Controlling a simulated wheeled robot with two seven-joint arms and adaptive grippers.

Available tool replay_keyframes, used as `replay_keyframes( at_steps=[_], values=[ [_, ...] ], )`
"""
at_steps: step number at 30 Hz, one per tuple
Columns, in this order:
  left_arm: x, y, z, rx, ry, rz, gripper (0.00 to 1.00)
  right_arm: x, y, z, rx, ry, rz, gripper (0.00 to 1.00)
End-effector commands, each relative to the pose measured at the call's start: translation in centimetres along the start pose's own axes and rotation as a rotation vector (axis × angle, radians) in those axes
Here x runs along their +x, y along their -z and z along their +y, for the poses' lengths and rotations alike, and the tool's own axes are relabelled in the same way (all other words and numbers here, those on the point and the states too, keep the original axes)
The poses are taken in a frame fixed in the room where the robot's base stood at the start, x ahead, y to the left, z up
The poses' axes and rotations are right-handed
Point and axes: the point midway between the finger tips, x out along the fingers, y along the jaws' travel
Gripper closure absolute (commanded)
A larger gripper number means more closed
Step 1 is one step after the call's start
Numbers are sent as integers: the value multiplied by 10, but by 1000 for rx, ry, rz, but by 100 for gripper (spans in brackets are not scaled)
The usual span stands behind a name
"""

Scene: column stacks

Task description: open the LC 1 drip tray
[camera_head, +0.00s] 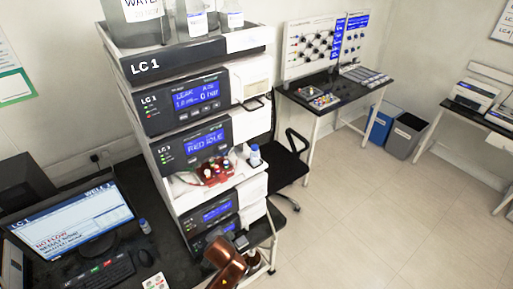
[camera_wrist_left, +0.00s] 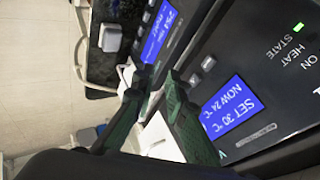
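The LC 1 stack (camera_head: 150,67) stands on the dark bench as several modules with blue displays. I cannot clearly pick out its drip tray in either view. My left gripper (camera_wrist_left: 152,88) shows in the left wrist view as two dark green fingers, with a gap between their tips. It is open beside the module front with the "SET 30 °C, NOW 24 °C" display (camera_wrist_left: 231,104). A white loop-shaped part (camera_wrist_left: 124,74) lies just beyond the fingertips; contact cannot be told. In the head view my copper-coloured left arm comes in at the bottom, in front of the lowest modules.
A red rack (camera_head: 216,172) with small vials sits on the stack's white shelf. Solvent bottles stand on top. A monitor (camera_head: 66,222) and keyboard (camera_head: 98,271) are at left. A black chair (camera_head: 288,160) stands right of the stack.

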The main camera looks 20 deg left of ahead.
Motion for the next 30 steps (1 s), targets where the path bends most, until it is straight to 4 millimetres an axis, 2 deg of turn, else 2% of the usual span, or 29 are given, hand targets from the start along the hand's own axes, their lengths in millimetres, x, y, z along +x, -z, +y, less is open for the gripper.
replay_keyframes(
  at_steps=[1,3,5,6,8,9,12,16,18,21,25,30],
  values=[
    [-21,45,-29,68,75,44,87,-6,0,1,0,-1,-1,60],
    [-50,94,-63,160,183,82,87,-10,0,2,-1,-2,-2,60],
    [-81,135,-92,233,283,109,87,-14,0,4,-1,-3,-2,60],
    [-103,160,-110,276,353,125,87,-17,0,4,-1,-4,-2,60],
    [-140,196,-135,335,461,144,87,-20,0,6,-2,-5,-2,60],
    [-164,217,-150,369,533,154,87,-22,0,6,-2,-6,-2,60],
    [-223,261,-180,436,703,165,87,-25,0,8,-3,-8,-2,60],
    [-282,300,-205,491,880,163,87,-26,0,10,-3,-9,-3,60],
    [-304,312,-212,508,946,157,87,-26,0,10,-3,-9,-3,60],
    [-324,322,-219,520,1006,150,87,-26,0,10,-3,-9,-2,60],
    [-330,329,-227,527,1032,145,87,-29,1,9,-3,-9,-2,60],
    [-318,338,-248,528,1032,144,87,-38,2,9,-3,-8,-1,60]
  ],
)
